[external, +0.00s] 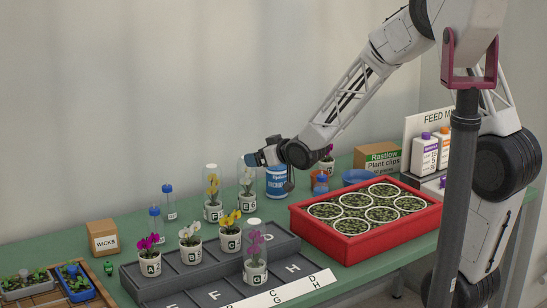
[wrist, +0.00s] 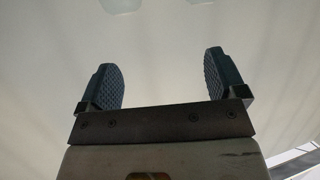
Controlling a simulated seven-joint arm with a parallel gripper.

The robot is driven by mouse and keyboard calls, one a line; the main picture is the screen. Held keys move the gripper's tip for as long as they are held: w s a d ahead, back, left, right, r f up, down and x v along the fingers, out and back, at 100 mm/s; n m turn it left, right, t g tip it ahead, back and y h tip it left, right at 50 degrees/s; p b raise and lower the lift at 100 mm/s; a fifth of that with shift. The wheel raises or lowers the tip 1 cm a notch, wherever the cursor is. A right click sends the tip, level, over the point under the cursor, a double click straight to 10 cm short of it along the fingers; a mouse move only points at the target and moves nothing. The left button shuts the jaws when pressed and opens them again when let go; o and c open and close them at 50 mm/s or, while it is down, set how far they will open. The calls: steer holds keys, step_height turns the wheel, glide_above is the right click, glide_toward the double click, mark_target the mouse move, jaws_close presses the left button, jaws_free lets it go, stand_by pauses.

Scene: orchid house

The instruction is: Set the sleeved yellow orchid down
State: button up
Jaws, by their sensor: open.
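The yellow orchid in a clear sleeve (external: 213,187) stands upright in a white lettered pot (external: 213,213) on the green bench, behind the grey tray. My gripper (external: 253,159) is open and nothing shows between its jaws. In the external view it is to the right of the yellow orchid, at the top of the sleeve of a white orchid (external: 247,182); I cannot tell whether it touches that sleeve. In the wrist view the two dark ridged fingers (wrist: 165,82) stand wide apart against a pale wall. An unsleeved yellow orchid (external: 229,220) sits in the tray in pot C.
The lettered grey tray (external: 195,280) holds several orchids, including a sleeved purple one (external: 254,247) in front. A red crate (external: 350,247) of round pots is at right. A blue tin (external: 276,183) stands near my gripper. A WICKS box (external: 102,237) is at left.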

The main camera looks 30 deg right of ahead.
steer(key=s+d+r+m+g+h, duration=0.1)
steer(key=s+d+r+g, duration=0.2)
steer(key=s, duration=1.1)
steer(key=s+d+r+m+g+h, duration=0.1)
steer(key=s+d+r+g, duration=0.1)
steer(key=s, duration=1.2)
steer(key=s+d+r+m+g+h, duration=0.1)
steer(key=s+d+r+g, duration=0.2)
steer(key=s, duration=1.1)
step_height(320, 180, up, 2)
steer(key=g, duration=0.2)
steer(key=shift+s+d+m+g+h, duration=0.15)
steer(key=shift+d+m+g+h, duration=0.15)
steer(key=shift+d+g, duration=0.1)
steer(key=shift+r, duration=0.1)
stand_by(0.5)
steer(key=shift+c, duration=0.6)
